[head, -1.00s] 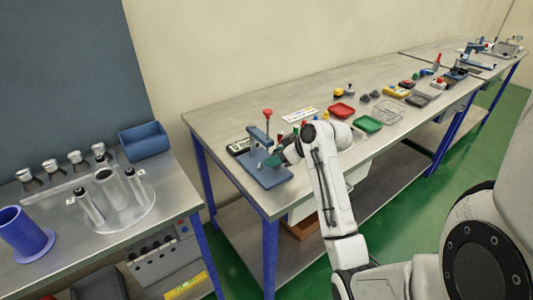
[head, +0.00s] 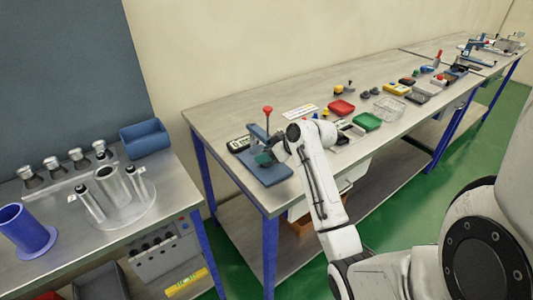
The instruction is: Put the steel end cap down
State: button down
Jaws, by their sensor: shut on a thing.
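My gripper (head: 276,152) is at the blue press-like fixture (head: 268,172) on the near left corner of the long workbench. It is small in the head view, and its fingers are mostly hidden by my own wrist. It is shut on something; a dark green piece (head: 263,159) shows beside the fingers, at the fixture. I cannot make out the steel end cap itself, and I cannot tell whether the held thing touches the fixture.
A lever with a red knob (head: 268,110) stands up behind the gripper. A left bench holds a steel cylinder assembly (head: 110,185) and a blue bin (head: 145,139). Bare benchtop (head: 225,112) lies behind the fixture.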

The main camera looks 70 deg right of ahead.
jog(key=shift+f, duration=0.15)
jog(key=c, duration=0.5)
grip_release()
jog(key=shift+a+f, duration=0.1)
jog(key=shift+f, duration=0.05)
jog(key=shift+c, duration=0.2)
jog(key=shift+r, duration=0.35)
jog(key=v, duration=1.2)
jog(key=shift+r, duration=0.4)
